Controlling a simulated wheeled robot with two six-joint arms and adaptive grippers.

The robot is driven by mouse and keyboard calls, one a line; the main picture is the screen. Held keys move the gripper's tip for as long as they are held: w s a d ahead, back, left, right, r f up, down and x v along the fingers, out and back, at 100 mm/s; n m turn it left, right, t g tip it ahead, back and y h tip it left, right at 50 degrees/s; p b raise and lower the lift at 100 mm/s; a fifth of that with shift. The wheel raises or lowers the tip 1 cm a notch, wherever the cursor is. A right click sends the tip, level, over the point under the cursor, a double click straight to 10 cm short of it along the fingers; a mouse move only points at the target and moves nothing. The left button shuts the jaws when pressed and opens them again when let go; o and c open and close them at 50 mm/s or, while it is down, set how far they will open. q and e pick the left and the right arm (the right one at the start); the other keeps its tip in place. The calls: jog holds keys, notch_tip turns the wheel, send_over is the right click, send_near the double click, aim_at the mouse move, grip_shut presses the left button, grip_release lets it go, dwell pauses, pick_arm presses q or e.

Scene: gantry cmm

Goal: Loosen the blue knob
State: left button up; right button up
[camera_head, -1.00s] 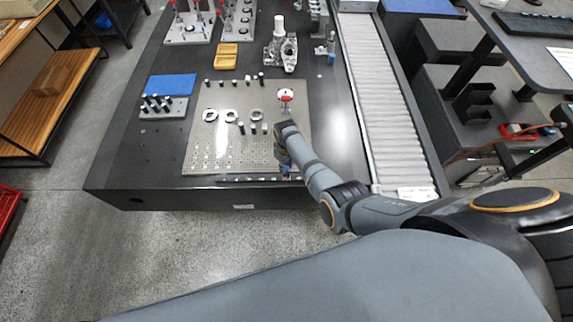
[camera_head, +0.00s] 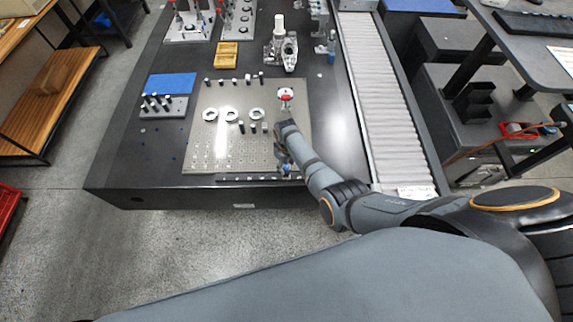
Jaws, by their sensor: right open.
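A small blue knob (camera_head: 286,169) shows at the front right corner of the perforated metal plate (camera_head: 215,150). My right gripper (camera_head: 281,158) is open, directly beside and above the knob. My wrist and fingers hide part of the knob, and I cannot tell whether the fingers touch it. A red knob-like part (camera_head: 286,98) on a round white base stands further back on the same plate. My left gripper is not in view.
Several rings and short black posts stand on the plate. A blue pad (camera_head: 170,84), a yellow tray (camera_head: 226,55) and a metal casting (camera_head: 286,50) sit behind or beside it. A roller conveyor (camera_head: 380,90) runs along the right. The dark table's front left is mostly clear.

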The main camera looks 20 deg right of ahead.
aim_at(287, 167)
notch_tip(287, 167, up, 12)
dwell(0.5)
